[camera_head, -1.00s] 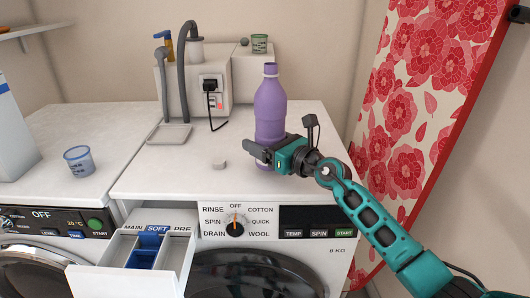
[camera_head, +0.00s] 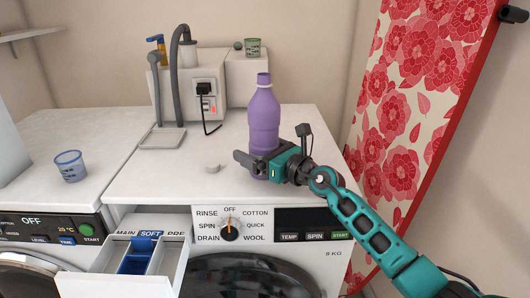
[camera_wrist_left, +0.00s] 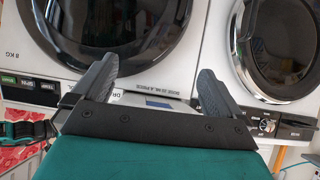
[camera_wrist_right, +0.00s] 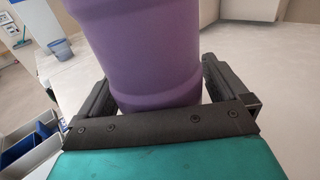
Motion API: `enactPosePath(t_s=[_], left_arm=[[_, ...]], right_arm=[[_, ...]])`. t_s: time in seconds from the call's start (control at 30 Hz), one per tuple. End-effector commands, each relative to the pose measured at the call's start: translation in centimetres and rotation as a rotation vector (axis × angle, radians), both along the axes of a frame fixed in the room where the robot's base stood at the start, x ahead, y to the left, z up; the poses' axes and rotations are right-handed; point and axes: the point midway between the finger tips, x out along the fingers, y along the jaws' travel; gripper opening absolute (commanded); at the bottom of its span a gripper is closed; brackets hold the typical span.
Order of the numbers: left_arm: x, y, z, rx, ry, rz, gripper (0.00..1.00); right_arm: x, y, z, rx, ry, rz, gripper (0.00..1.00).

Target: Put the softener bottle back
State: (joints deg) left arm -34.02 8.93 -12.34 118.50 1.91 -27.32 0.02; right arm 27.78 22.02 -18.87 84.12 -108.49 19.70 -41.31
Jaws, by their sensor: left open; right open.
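The purple softener bottle (camera_head: 264,117) stands upright and uncapped on top of the right washing machine. My right gripper (camera_head: 252,163) is low at the bottle's front, with its fingers open. In the right wrist view the bottle (camera_wrist_right: 146,55) fills the space between the two open fingers (camera_wrist_right: 155,88), with a gap visible on the right side. My left gripper (camera_wrist_left: 155,75) shows only in its own wrist view, open and empty, in front of the washing machine fronts. The bottle's lower base is partly hidden by my right gripper in the head view.
A small pale cap (camera_head: 212,168) lies left of the bottle. An open detergent drawer (camera_head: 125,268) juts out below. A measuring cup (camera_head: 70,166) stands on the left machine.

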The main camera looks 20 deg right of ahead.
Motion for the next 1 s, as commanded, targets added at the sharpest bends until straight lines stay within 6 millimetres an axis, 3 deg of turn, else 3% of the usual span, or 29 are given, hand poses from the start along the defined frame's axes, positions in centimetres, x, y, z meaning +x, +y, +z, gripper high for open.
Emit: enactPosePath(t_s=[0.17, 0.6, 0.8, 1.0], left_arm=[[-0.1, 0.0, 0.6, 0.0, 0.002, 0.001, 1.0], [0.0, -0.1, 1.4, -0.007, -0.002, 0.008, 1.0], [0.0, -0.1, 1.2, -0.006, 0.001, 0.009, 1.0], [0.0, 0.0, 1.2, -0.006, 0.002, 0.009, 1.0]], right_arm=[[-1.3, -0.8, 0.3, -0.002, 0.001, -0.002, 1.0], [-8.7, -4.8, 0.2, -0.002, 0.001, -0.001, 1.0], [-10.2, -5.6, 0.2, 0.0, 0.001, 0.0, 1.0], [-10.6, -5.8, 0.3, 0.0, -0.001, 0.0, 1.0]])
